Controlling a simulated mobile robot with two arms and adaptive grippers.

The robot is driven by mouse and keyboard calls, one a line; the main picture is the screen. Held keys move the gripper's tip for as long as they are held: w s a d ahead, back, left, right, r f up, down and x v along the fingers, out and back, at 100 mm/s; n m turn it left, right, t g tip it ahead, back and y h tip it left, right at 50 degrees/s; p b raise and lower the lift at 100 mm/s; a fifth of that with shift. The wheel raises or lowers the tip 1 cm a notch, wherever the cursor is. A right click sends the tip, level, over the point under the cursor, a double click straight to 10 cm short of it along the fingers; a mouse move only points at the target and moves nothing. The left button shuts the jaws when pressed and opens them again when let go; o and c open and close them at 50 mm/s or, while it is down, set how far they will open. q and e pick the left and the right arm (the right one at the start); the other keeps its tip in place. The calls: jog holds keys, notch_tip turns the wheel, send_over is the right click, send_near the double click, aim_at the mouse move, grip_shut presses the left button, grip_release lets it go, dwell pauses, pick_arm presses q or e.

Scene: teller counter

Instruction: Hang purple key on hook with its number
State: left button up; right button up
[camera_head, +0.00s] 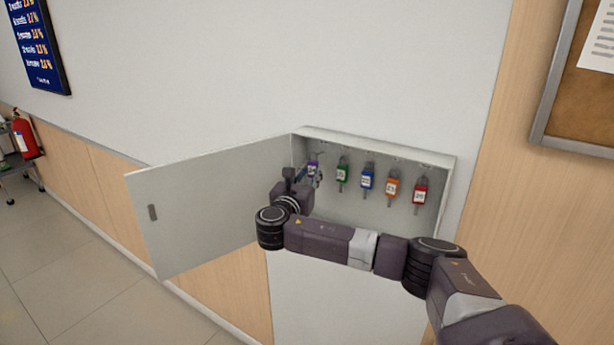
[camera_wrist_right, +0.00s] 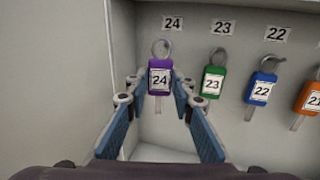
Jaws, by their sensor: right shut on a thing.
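The purple key (camera_head: 313,167), with tag number 24, is at the left end of the open key cabinet. In the right wrist view the purple key (camera_wrist_right: 160,79) hangs upright with its ring directly below the label 24 (camera_wrist_right: 173,23). Whether the ring is around a hook I cannot tell. My right gripper (camera_head: 309,178) reaches into the cabinet from the front. In the right wrist view its fingers (camera_wrist_right: 160,92) are shut on the purple key's tag, one on each side. My left gripper is not in view.
To the right hang a green key 23 (camera_wrist_right: 212,82), a blue key 22 (camera_wrist_right: 261,89), an orange key (camera_head: 392,187) and a red key (camera_head: 420,190). The cabinet door (camera_head: 215,208) stands open to the left. The cabinet's side wall is close left of the gripper.

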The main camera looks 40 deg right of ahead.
jog(key=shift+w+d+f, duration=0.1)
jog(key=shift+w+d, duration=0.05)
jog(key=shift+d, duration=0.5)
jog(key=shift+w+d, duration=0.2)
jog(key=shift+d, duration=0.5)
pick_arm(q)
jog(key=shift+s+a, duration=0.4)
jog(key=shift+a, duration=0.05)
pick_arm(e)
jog(key=shift+w+d+f, duration=0.25)
jog(key=shift+d+f, duration=0.15)
jog(key=shift+d, duration=0.2)
jog(key=o, duration=1.2)
jog(key=shift+c, duration=0.2)
jog(key=v, duration=1.2)
